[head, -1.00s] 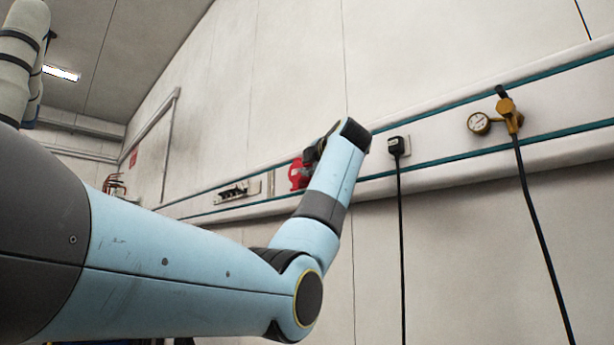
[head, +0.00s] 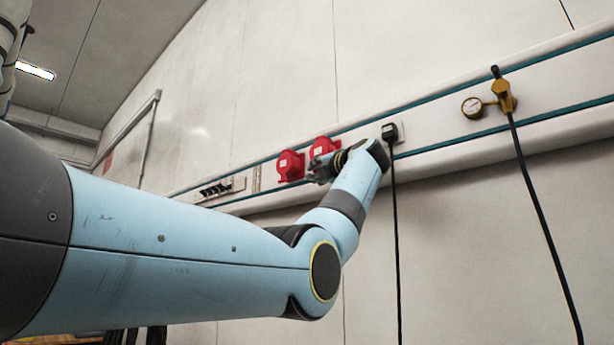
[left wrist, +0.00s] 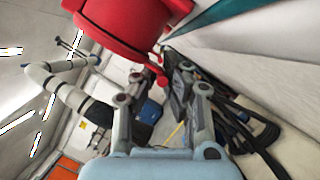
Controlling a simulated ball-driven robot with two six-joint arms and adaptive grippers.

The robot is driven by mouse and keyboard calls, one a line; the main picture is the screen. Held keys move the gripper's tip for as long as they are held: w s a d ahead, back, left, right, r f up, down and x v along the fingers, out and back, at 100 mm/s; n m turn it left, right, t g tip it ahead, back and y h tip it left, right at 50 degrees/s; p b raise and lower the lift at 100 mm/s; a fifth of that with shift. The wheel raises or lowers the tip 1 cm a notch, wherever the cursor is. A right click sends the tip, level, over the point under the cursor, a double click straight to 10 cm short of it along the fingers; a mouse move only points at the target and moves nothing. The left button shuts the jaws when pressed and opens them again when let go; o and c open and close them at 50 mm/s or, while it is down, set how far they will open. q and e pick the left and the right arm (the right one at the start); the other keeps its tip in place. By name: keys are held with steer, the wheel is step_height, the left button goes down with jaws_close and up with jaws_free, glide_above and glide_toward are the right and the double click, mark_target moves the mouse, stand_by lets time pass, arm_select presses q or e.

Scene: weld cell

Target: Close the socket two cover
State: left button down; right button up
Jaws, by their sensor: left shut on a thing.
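Two red sockets are on the wall rail in the head view, a left one (head: 290,166) and a right one (head: 322,147). My left gripper (head: 320,172) is at the right one, just below its front, partly hidden by my own wrist. In the left wrist view a large red socket body (left wrist: 125,22) fills the top. A small red tab of its cover (left wrist: 161,76) lies between the fingertips of my left gripper (left wrist: 155,85), which is shut on it. The cover's angle is hard to tell. My right gripper is not in view.
A black plug with a cable (head: 389,132) sits on the rail just right of my wrist. Further right are a gauge (head: 472,106) and a brass valve with a hose (head: 504,97). A switch panel (head: 221,188) is left of the sockets.

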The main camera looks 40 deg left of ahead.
arm_select(q)
steer(key=shift+w+d+r, duration=0.2)
steer(key=shift+w, duration=0.05)
steer(key=shift+r+n, duration=0.15)
steer(key=shift+n, duration=0.15)
steer(key=c, duration=1.3)
jaws_free()
steer(key=shift+w, duration=0.15)
steer(key=shift+o, duration=0.2)
steer(key=shift+d, duration=0.1)
